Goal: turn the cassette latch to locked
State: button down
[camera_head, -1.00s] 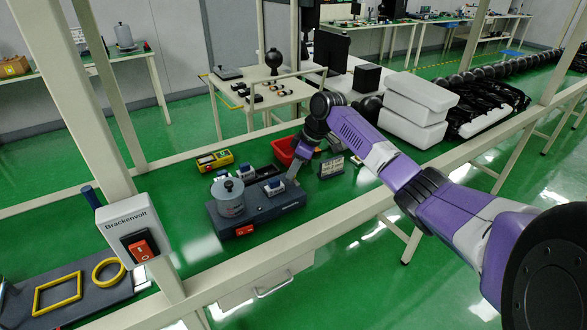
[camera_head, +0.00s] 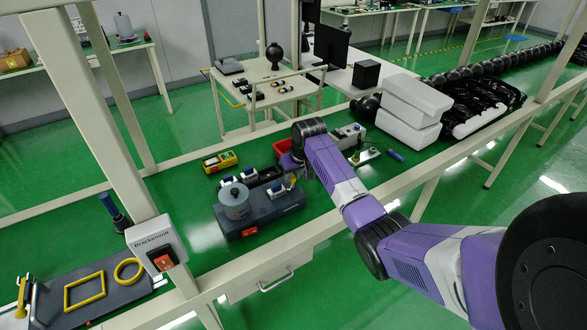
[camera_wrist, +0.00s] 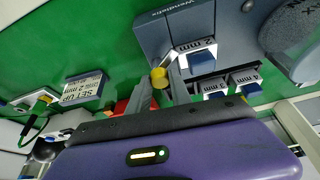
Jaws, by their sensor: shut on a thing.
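The grey-blue machine (camera_head: 268,210) stands on the green bench with a round metal pot (camera_head: 233,198) on it. A white-and-blue cassette (camera_head: 280,187) sits at its right end; in the wrist view the cassette (camera_wrist: 200,58) carries a "2 mm" label. Beside it a short silver lever with a yellow knob (camera_wrist: 158,77), apparently the latch, sticks out from the machine's edge. My gripper (camera_wrist: 161,74) is shut on the yellow knob, one grey finger on each side. In the head view my arm hides the fingers and the latch.
Two more cassettes (camera_wrist: 229,85) sit near the machine. A "SET UP 2 mm" card (camera_wrist: 83,88) stands on the bench. A yellow instrument (camera_head: 220,162) and a red bin (camera_head: 284,148) lie behind. A beige post (camera_head: 107,100) and front rail (camera_head: 330,228) border the bench.

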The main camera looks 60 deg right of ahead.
aim_at(290, 188)
jog(key=m, duration=0.2)
jog(key=m+g+h+p, duration=0.1)
jog(key=m, duration=0.1)
jog(key=shift+w+a+m, duration=0.15)
jog(key=shift+m, duration=0.15)
jog(key=shift+m+g+h, duration=0.4)
jog(key=shift+m+g, duration=0.3)
jog(key=shift+m, duration=0.9)
jog(key=c, duration=1.2)
grip_release()
jog(key=shift+r, duration=0.15)
jog(key=v, duration=0.7)
jog(key=shift+a+r+b, duration=0.1)
jog(key=shift+r+b, duration=0.15)
jog(key=shift+b, duration=0.05)
